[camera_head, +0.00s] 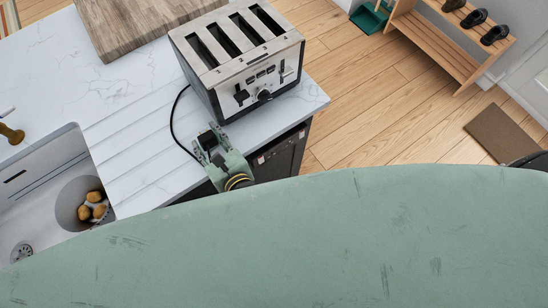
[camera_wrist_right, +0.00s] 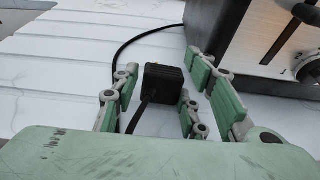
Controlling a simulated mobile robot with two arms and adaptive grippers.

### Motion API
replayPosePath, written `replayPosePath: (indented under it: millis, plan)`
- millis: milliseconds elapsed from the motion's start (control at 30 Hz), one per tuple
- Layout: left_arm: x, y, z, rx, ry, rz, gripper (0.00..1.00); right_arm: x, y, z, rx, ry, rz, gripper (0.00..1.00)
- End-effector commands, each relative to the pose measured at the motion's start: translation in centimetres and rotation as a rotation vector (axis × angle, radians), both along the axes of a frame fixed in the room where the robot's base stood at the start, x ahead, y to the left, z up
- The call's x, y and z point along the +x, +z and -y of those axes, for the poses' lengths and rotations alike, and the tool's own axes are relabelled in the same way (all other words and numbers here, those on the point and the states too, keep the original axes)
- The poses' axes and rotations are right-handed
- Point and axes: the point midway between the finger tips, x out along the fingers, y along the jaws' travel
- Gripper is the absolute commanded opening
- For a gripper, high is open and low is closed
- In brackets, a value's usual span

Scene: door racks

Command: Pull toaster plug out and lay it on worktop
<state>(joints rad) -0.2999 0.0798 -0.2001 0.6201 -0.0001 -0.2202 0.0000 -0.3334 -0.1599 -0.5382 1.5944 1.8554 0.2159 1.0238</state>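The toaster (camera_head: 238,55) is a silver and black four-slot one at the worktop's (camera_head: 150,110) right end. Its black cord (camera_head: 173,118) curves down along its left side. The black, boxy plug (camera_wrist_right: 164,84) is in front of the toaster in the right wrist view; it also shows in the head view (camera_head: 208,140). My right gripper (camera_wrist_right: 158,100) is open, with its green-padded fingers on both sides of the plug and a gap visible on the left. Whether the plug sits in a socket is hidden. My left gripper is not in view.
The grooved worktop left of the cord is clear. A wooden shoe rack (camera_head: 440,45) stands on the floor beyond.

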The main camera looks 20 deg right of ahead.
Motion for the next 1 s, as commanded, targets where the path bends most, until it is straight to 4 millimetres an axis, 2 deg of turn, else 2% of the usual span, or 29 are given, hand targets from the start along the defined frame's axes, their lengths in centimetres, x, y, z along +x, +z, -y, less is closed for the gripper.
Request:
replayPosePath:
  millis: [167, 533, 667, 1000]
  plan:
    - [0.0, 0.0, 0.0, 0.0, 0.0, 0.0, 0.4, 0.0, 0.0, 0.0, 0.0, 0.0, -0.001, 0.57]
    - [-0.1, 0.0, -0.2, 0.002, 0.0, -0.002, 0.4, -0.5, 0.1, 0.2, -0.001, 0.0, -0.002, 0.57]
    - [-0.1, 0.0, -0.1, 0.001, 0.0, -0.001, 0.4, -2.2, 0.6, 0.8, 0.0, 0.0, -0.004, 0.57]
    - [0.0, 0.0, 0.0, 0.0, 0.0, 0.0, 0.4, -8.5, 2.7, 3.1, -0.001, -0.001, -0.004, 0.57]
